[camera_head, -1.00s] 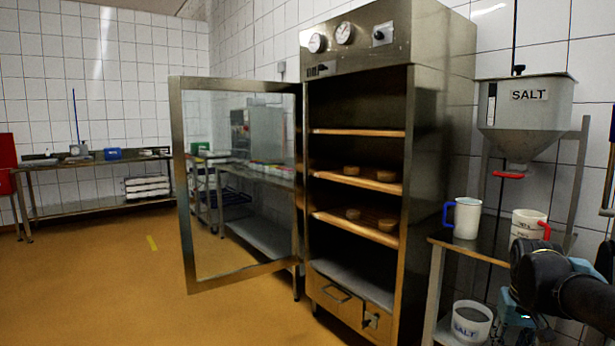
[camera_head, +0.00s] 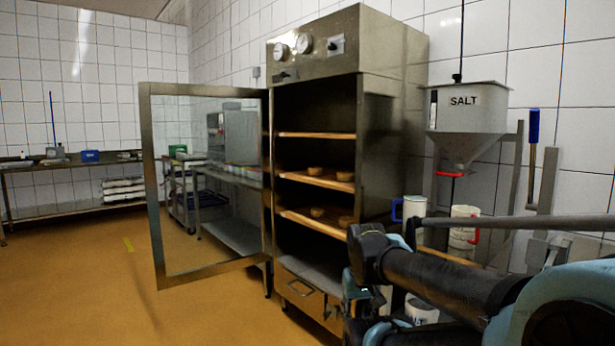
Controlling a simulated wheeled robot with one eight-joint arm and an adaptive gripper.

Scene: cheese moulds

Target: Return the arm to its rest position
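My arm (camera_head: 450,280) reaches in from the lower right of the head view, with black links and light blue joints. Its bent joint (camera_head: 368,250) is in front of the right side of the steel cabinet and the salt stand. No gripper fingers can be made out, so I cannot see whether they hold anything. A thin grey bar (camera_head: 510,224) crosses above the arm.
The steel cabinet (camera_head: 392,150) has its glass door (camera_head: 155,200) wide open to the left. Small round pieces (camera_head: 316,171) sit on its wooden shelves. A salt hopper (camera_head: 465,115) and two mugs (camera_head: 413,208) (camera_head: 464,222) stand at right. The floor at left is clear.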

